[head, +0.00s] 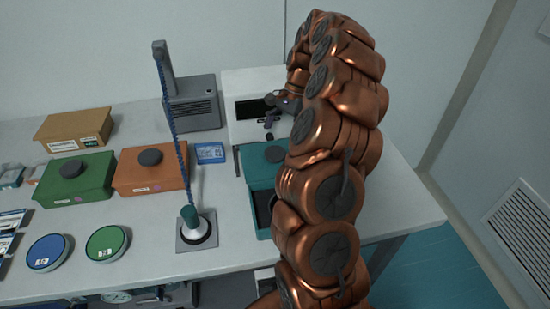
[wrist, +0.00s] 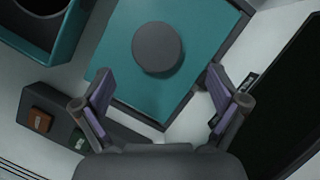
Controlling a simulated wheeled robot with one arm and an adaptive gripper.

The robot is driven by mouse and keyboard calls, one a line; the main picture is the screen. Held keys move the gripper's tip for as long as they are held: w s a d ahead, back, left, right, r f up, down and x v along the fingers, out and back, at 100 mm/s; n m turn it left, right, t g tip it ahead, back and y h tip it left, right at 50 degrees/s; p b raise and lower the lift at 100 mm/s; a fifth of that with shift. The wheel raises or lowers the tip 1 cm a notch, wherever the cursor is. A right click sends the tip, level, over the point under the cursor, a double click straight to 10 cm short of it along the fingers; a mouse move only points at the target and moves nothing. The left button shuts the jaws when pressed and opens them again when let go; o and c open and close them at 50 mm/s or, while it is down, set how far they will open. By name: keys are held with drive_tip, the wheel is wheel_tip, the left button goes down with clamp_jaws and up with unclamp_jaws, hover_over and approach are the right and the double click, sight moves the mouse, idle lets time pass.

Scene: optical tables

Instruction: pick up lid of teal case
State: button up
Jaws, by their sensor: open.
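The teal lid (wrist: 125,75) lies flat, with a dark round knob (wrist: 158,47) on its top. In the head view the lid (head: 254,160) is behind the teal case (head: 250,188), partly hidden by my arm. The case is open, with a dark inside; its corner (wrist: 75,45) shows at the upper left of the wrist view, apart from the lid. My gripper (wrist: 158,100) is open and empty, its fingers spread over the near edge of the lid, with the knob beyond them. The gripper also shows in the head view (head: 275,112).
A white device (head: 240,128) with a dark screen stands behind the lid. A grey box-shaped device (head: 192,103) and a blue card (head: 210,153) are to the left. An orange box (head: 150,177), a green box (head: 75,185) and a stand (head: 197,230) are further left.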

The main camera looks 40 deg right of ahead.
sight(276, 151)
drive_tip(key=shift+s+p+x, duration=0.15)
drive_tip(key=shift+p+x, duration=0.4)
drive_tip(key=shift+x, duration=0.6)
drive_tip(key=shift+s+p+x, duration=0.1)
drive_tip(key=shift+p+x, duration=0.45)
drive_tip(key=shift+x, duration=0.6)
drive_tip(key=shift+f, duration=0.45)
drive_tip(key=c, duration=1.4)
